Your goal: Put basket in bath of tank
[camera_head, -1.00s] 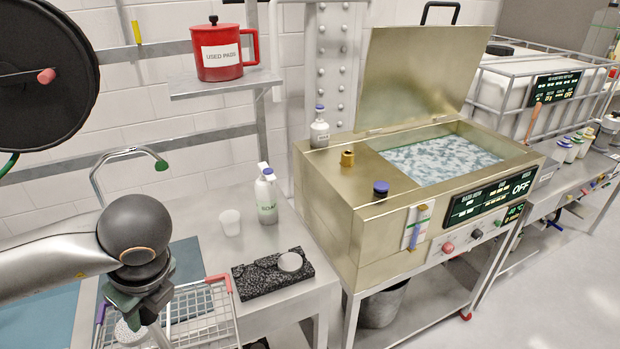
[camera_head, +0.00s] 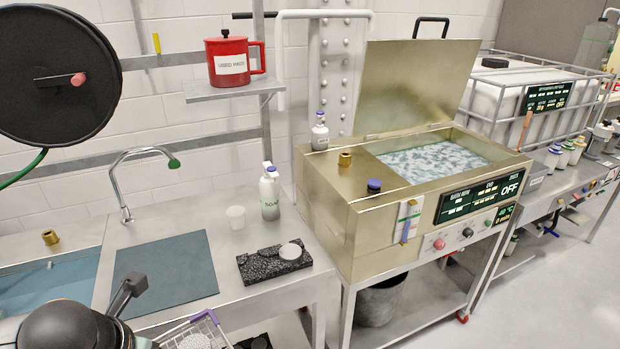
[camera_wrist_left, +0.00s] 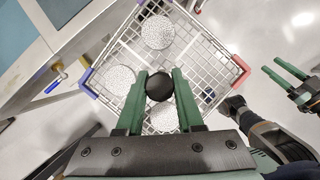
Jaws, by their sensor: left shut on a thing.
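The wire basket (camera_head: 205,330) is at the bottom edge of the head view, mostly cut off. The left wrist view shows the basket (camera_wrist_left: 201,60) from above, with several round speckled discs inside. My left gripper (camera_wrist_left: 160,84) is shut on the basket's black knob (camera_wrist_left: 159,87). The basket is over the floor, in front of the counter. My right gripper (camera_wrist_left: 281,72) is at the right of the wrist view, its fingers apart and empty, beside the basket. The brass-coloured tank (camera_head: 335,215) stands at centre right, lid (camera_head: 415,85) raised, its bath (camera_head: 435,160) holding pale bluish liquid.
A red mug (camera_head: 228,62) stands on a shelf. Small bottles and knobs stand on the tank's left top.

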